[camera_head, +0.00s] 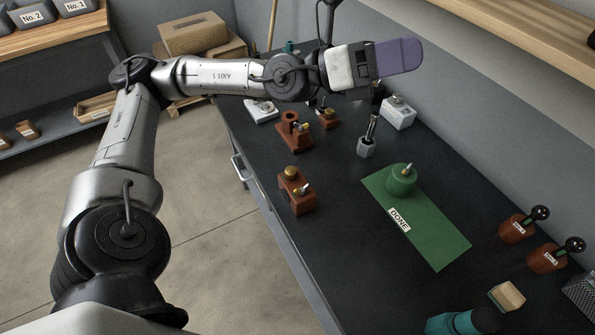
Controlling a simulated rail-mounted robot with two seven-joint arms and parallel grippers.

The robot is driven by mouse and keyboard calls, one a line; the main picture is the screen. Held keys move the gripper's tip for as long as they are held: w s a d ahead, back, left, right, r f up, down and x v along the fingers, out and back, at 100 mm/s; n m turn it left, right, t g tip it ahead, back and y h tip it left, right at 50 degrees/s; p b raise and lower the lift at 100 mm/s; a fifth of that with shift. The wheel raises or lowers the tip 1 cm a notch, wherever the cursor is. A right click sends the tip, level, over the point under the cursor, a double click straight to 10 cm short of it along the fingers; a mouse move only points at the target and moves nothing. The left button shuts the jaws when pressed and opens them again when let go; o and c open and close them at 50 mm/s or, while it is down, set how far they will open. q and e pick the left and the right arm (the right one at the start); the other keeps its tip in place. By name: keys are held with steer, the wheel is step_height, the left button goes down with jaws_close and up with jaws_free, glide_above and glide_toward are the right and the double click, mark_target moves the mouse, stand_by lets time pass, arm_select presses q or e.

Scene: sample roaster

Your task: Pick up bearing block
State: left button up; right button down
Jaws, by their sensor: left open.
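Several red-brown blocks with brass-coloured parts stand on the left half of the dark bench; I cannot tell for sure which is the bearing block. The nearest red-brown block (297,195) is low, with a brass knob on top. A stepped red-brown block (294,133) stands behind it, and a smaller red-brown block (326,119) stands farther back. My left gripper (398,57), with purple fingers, is open above the far part of the bench, apart from all the blocks. No held thing shows in it. My right gripper is not in view.
A green mat (445,240) marked DONE carries a green round part (400,181). A metal upright tool (368,140) and a white box (398,112) stand behind. Two brown holders with black balls (515,228) (546,259) stand right.

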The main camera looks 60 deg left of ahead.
arm_select(q)
step_height(320, 180, down, 10)
steer(key=s+d+f+m+g+y, duration=0.1)
steer(key=d+m+g+y, duration=0.1)
steer(key=m+g, duration=0.55)
steer(key=m+g+y+b, duration=0.2)
steer(key=m+g+y, duration=0.5)
steer(key=g+y, duration=0.4)
glide_above(297, 184)
steer(key=shift+t+y, duration=0.45)
steer(key=shift+y, duration=0.15)
step_height(297, 184, down, 21)
steer(key=shift+a+f, duration=0.15)
steer(key=shift+f, duration=0.05)
steer(key=shift+f+b, duration=0.9)
steer(key=shift+f, duration=1.8)
steer(key=shift+c, duration=0.4)
